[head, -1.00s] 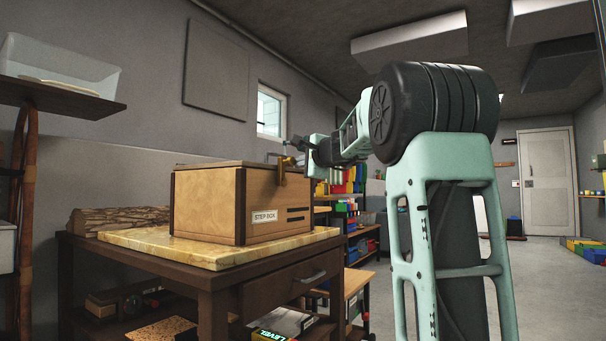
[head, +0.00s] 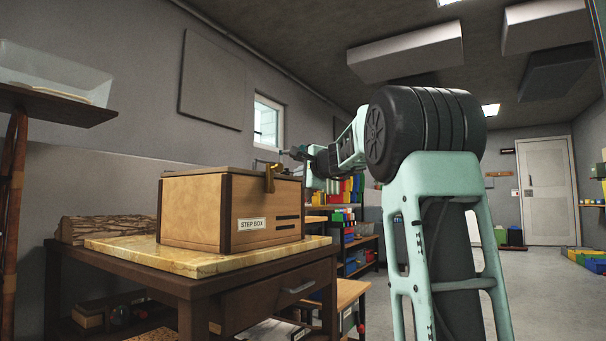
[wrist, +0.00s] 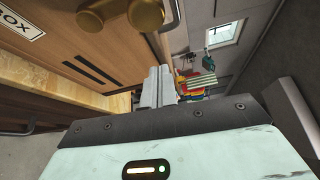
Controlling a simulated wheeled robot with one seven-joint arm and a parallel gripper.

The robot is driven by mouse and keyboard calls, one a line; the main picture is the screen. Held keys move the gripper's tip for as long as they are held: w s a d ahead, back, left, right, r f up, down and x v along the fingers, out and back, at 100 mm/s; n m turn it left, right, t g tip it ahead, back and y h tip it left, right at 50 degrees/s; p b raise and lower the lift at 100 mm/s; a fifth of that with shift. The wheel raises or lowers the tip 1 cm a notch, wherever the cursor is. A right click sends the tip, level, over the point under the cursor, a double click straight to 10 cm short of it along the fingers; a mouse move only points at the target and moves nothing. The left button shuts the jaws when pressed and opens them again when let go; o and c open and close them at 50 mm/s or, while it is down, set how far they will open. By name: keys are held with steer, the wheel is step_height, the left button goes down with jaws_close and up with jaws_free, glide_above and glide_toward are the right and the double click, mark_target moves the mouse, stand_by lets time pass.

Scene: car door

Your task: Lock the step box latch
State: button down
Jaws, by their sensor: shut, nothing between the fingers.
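The step box (head: 200,209) is a wooden box with a "STEP BOX" label, standing on a pale slab on the workbench. Its brass latch (head: 269,178) sits at the top edge of the labelled face; in the wrist view the latch (wrist: 146,14) shows as round brass parts at the top, cut by the frame edge. Whether it is locked cannot be told. My gripper (head: 285,153) is just beyond and above the latch in the head view. In the wrist view my gripper's fingers (wrist: 159,72) are together and empty, beside the box and apart from the latch.
A shelf with a clear bin (head: 55,80) hangs at left. Shelves of coloured bins (head: 350,240) stand behind.

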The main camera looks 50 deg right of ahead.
steer(key=p+v, duration=0.1)
steer(key=v, duration=0.9)
steer(key=shift+a+r, duration=0.2)
steer(key=shift+r, duration=0.05)
steer(key=shift+w, duration=0.1)
